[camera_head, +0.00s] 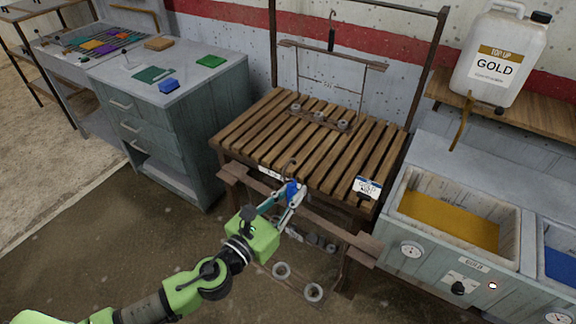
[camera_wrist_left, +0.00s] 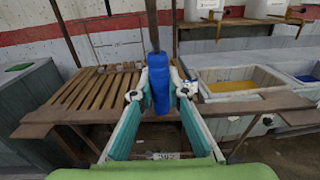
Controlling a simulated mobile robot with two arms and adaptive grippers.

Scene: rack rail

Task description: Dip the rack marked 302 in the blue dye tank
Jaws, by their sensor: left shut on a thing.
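My left gripper (camera_head: 291,194) is shut on the blue grip (camera_wrist_left: 160,84) of a rack. The rack has a brown crossbar (camera_head: 335,231), hanging rods and round weights (camera_head: 313,292) low down, in front of the slatted table. In the left wrist view a tag reading 302 (camera_wrist_left: 166,156) shows below the gripper. The blue dye tank (camera_head: 558,262) is cut off at the right edge of the head view. It also shows at the far right of the left wrist view (camera_wrist_left: 309,78). My right gripper is out of view.
A slatted table (camera_head: 255,130) has a second rack (camera_head: 330,84) hanging from a frame above it. A gold dye tank (camera_head: 455,222) stands between the table and the blue tank. A jug marked GOLD (camera_head: 500,62) sits on the shelf above. A drawer cabinet (camera_head: 190,130) stands left.

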